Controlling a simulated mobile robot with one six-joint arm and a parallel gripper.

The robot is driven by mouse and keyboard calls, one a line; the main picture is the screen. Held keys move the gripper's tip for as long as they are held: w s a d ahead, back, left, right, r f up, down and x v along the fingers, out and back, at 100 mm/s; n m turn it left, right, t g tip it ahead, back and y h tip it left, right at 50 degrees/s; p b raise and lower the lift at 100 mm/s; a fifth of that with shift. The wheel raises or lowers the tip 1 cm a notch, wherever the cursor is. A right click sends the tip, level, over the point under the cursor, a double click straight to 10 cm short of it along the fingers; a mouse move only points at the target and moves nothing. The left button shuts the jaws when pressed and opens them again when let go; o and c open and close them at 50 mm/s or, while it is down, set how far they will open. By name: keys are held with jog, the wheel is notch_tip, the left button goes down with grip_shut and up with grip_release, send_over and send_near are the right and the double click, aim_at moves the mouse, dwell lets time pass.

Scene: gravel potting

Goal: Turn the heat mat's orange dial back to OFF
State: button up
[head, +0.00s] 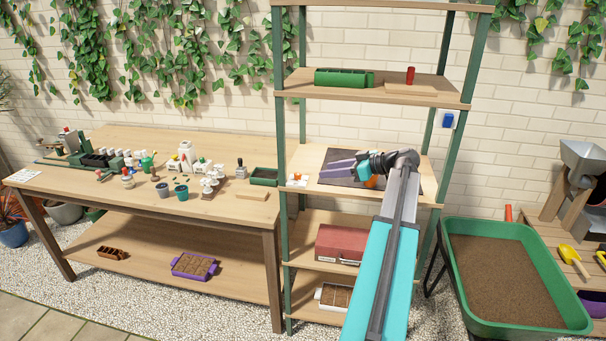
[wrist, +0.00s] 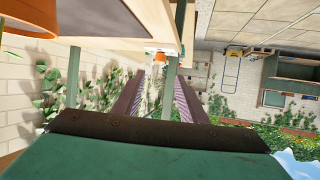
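The dark heat mat (head: 348,183) lies on the middle shelf of the rack, partly covered by my arm.
The rack's green posts (head: 280,150) and upper shelf (head: 440,92) surround this space. A workbench (head: 110,190) with pots and tools stands left; a green tub of soil (head: 470,321) stands right.

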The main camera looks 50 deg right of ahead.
aim_at(300, 174)
jog(key=p+x, duration=0.3)
jog(key=x, duration=0.9)
jog(key=shift+f, duration=0.15)
jog(key=shift+c, duration=0.2)
jog(key=shift+f, duration=0.1)
grip_shut()
